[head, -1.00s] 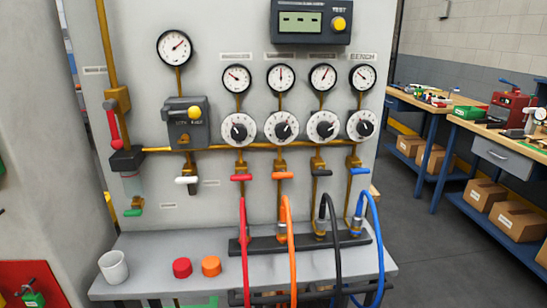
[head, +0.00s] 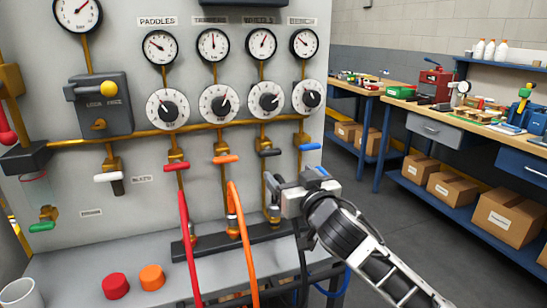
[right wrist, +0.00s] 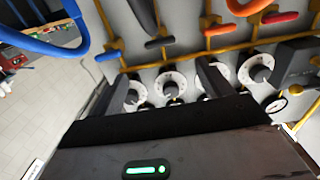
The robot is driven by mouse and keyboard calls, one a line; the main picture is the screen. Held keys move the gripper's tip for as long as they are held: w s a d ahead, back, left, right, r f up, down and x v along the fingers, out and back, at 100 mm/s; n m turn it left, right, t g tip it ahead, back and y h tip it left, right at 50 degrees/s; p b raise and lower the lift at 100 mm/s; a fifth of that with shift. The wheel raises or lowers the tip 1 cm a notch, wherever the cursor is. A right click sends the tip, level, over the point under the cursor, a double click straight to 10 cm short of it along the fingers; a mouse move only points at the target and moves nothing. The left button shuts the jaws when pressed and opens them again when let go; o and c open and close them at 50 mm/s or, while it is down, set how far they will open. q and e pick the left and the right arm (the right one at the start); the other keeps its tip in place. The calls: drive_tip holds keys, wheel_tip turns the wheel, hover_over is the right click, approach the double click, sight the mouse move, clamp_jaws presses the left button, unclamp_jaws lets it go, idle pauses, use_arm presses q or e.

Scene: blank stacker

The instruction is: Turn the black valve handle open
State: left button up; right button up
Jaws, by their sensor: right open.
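The black valve handle (head: 270,152) is on the third pipe from the left of the four-pipe row, below the third knob. It lies crosswise to its pipe, and also shows in the right wrist view (right wrist: 160,42). My right gripper (head: 276,190) is in front of the panel, a little below the black handle and apart from it in the picture. In the right wrist view its two dark fingers (right wrist: 163,84) stand apart with nothing held between them. The black hose's upper end is mostly hidden behind my gripper. My left gripper is not in view.
A red handle (head: 176,166), an orange handle (head: 226,159) and a blue handle (head: 309,147) sit in the same row. Red hose (head: 188,240) and orange hose (head: 243,240) arch over the shelf. Red cap (head: 115,286) and orange cap (head: 152,277) stand on the shelf.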

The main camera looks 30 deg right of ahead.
sight(271, 154)
drive_tip(key=p+x, duration=0.1)
drive_tip(key=x, duration=1)
drive_tip(key=shift+w, duration=0.2)
drive_tip(key=c, duration=1)
